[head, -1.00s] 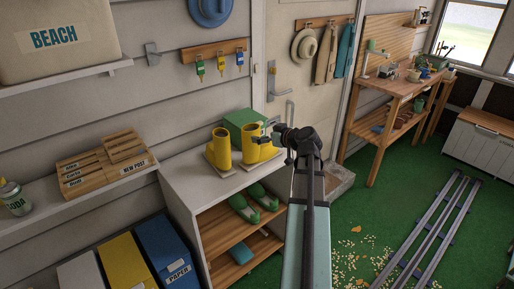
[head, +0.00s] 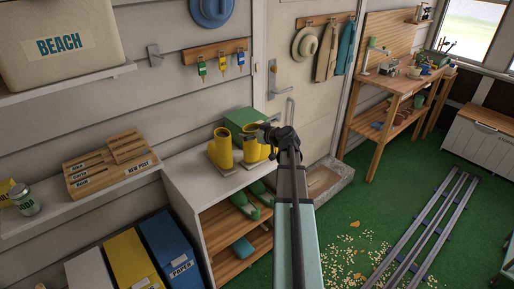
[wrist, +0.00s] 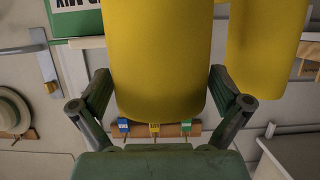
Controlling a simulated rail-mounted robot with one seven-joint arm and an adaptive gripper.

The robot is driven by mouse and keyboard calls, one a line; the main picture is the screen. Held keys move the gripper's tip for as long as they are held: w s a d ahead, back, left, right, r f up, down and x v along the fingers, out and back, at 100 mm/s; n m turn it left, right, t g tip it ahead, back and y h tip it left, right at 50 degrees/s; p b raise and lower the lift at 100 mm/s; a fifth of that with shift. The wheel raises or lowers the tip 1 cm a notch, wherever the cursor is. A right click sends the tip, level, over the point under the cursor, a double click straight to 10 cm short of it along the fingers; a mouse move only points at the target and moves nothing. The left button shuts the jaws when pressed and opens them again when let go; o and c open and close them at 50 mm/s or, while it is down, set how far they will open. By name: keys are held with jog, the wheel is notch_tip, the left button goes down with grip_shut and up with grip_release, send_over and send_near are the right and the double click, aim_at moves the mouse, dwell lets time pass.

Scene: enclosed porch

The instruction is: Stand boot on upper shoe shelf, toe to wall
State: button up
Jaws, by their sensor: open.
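Two yellow boots stand upright on the white top of the shoe cabinet (head: 180,177) in the head view: the left boot (head: 222,150) and the right boot (head: 252,153). My gripper (head: 264,132) is at the upper shaft of the right boot. In the wrist view, the open fingers of my gripper (wrist: 160,88) stand on either side of a yellow boot shaft (wrist: 158,45); whether they touch it is unclear. The second boot (wrist: 265,40) shows at the right. The wooden upper shoe shelf (head: 214,230) holds green shoes (head: 243,206).
A green box (head: 240,118) stands behind the boots against the wall. The lower shelf (head: 225,268) holds a teal item (head: 243,248). A wooden letter tray (head: 110,170) is on a wall shelf to the left. Bins (head: 168,250) stand left of the cabinet.

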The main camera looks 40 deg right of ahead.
jog(key=c, duration=1.5)
jog(key=shift+c, duration=0.5)
jog(key=shift+r, duration=0.2)
